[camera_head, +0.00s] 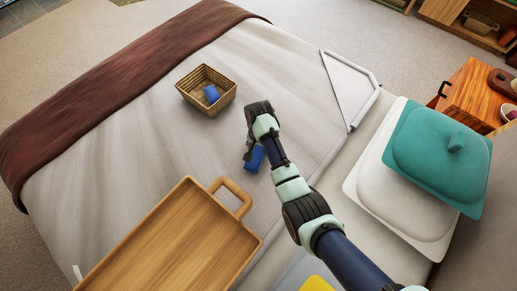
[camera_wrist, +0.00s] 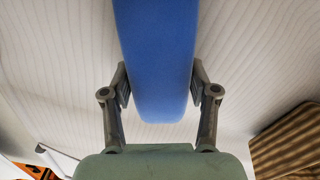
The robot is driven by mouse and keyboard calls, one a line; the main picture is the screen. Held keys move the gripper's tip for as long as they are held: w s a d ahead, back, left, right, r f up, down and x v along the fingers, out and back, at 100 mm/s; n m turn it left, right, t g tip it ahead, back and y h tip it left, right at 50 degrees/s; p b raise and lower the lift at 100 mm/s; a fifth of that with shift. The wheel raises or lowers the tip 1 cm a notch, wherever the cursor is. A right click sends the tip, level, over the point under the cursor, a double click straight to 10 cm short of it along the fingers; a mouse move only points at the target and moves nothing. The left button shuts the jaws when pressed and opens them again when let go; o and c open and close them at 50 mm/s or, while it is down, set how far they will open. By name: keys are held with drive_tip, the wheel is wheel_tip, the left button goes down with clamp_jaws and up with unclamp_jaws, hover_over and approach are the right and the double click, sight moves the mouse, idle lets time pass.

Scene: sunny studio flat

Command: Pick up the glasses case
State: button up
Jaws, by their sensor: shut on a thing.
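A blue glasses case (camera_head: 255,159) is at the end of my arm, above or on the pale bedspread, to the right of the wicker basket. In the wrist view the case (camera_wrist: 155,60) is a long blue shape with a rounded end, between the two fingers. My gripper (camera_wrist: 160,88) is shut on its sides; it also shows in the head view (camera_head: 249,154). The arm hides part of the case in the head view. I cannot tell whether the case touches the bed.
The wicker basket (camera_head: 186,92) holds another small blue thing (camera_head: 211,94). A wooden tray (camera_head: 185,235) with a handle lies at the front. White (camera_head: 405,205) and teal (camera_head: 440,150) cushions are at the right. The bed between basket and tray is clear.

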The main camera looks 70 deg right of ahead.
wheel_tip(320, 180, up, 19)
drive_tip(key=p, duration=0.7)
drive_tip(key=shift+f+p, duration=0.2)
drive_tip(key=shift+p, duration=0.2)
